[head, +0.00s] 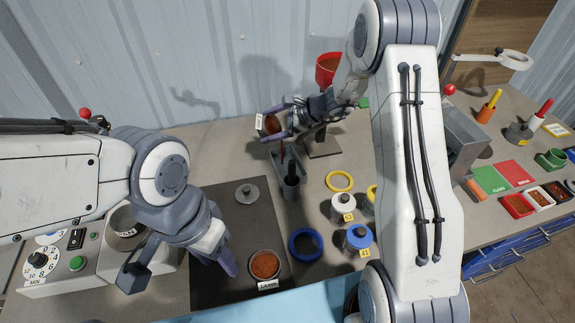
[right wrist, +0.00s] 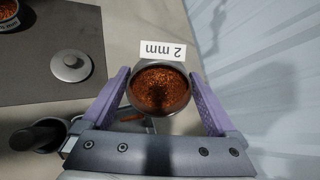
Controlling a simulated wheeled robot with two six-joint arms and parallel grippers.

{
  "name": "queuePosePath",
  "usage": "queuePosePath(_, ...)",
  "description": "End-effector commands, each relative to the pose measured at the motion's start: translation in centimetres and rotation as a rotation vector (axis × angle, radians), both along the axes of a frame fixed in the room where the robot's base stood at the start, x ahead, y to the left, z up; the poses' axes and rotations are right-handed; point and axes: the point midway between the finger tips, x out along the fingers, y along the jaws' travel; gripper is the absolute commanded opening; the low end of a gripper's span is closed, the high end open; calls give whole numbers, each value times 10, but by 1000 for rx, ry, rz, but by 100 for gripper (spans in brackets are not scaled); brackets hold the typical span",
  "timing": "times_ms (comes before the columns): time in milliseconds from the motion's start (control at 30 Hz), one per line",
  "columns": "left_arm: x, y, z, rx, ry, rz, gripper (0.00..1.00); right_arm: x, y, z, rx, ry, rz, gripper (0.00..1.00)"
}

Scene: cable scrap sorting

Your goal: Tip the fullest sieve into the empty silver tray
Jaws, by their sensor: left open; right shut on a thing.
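My right gripper (head: 274,124) is shut on a round sieve (head: 270,122) with a white label that reads 2 mm in the right wrist view. The sieve (right wrist: 160,90) holds copper-brown granules between the two purple fingers. In the head view it is tilted over a silver tray (head: 289,163), and a thin brown streak shows beneath it. The tray (right wrist: 138,125) is partly hidden by my gripper in the wrist view. My left gripper (head: 228,264) is open and empty, just left of a second sieve (head: 265,265) of brown granules on the dark mat.
A grey lid (head: 247,193) lies on the dark mat (head: 225,215). A dark-handled tool (head: 291,180) stands by the tray. A blue ring (head: 306,244), a yellow ring (head: 339,181) and lidded jars lie to the right. A red funnel (head: 327,70) stands behind my right gripper.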

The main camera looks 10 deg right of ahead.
Motion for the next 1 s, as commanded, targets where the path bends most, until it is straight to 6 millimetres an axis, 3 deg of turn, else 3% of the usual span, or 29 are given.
queuePosePath(1000, 0, 0, -17, 0, 0, 0, 50, -3, -5, 18, 113, -81, 0, 25)
